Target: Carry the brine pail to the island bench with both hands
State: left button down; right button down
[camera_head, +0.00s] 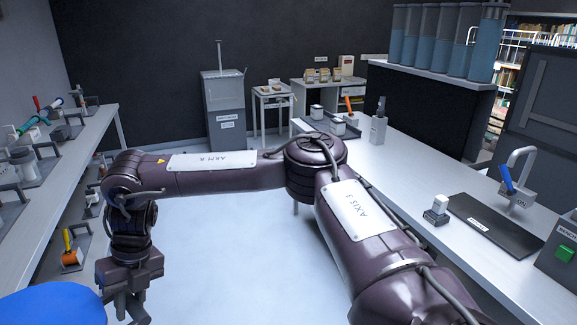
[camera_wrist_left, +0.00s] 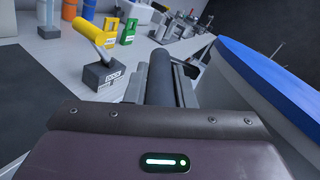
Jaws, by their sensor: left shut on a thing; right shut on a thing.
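The brine pail shows as a blue round top (camera_head: 50,303), cut off at the lower left of the head view. In the left wrist view its blue rim (camera_wrist_left: 262,82) and pale side fill the right. My right gripper (camera_head: 128,306) points down beside the pail's right edge, shut; its grip point is partly cut off. My left gripper (camera_wrist_left: 160,82) shows only in the left wrist view, shut around a dark round bar beside the pail, seemingly its handle. A long white bench (camera_head: 395,170) runs along the right; I cannot tell whether it is the island bench.
A left bench (camera_head: 85,130) holds tools and clamps. The right bench carries a black mat (camera_head: 495,225), a tap (camera_head: 517,175) and small blocks. A grey cabinet (camera_head: 225,110) and small tables stand at the back. The pale floor (camera_head: 225,235) between the benches is clear.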

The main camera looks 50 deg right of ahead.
aim_at(399, 174)
jog(key=z, duration=2)
jog(key=i+j, duration=0.25)
jog(key=i, duration=0.15)
jog(key=i+j, duration=0.4)
jog(key=i, duration=0.4)
jog(key=i+j, duration=0.15)
jog(key=i, duration=1.45)
jog(key=i+z, duration=0.25)
jog(key=i, duration=0.6)
jog(key=z, duration=1.7)
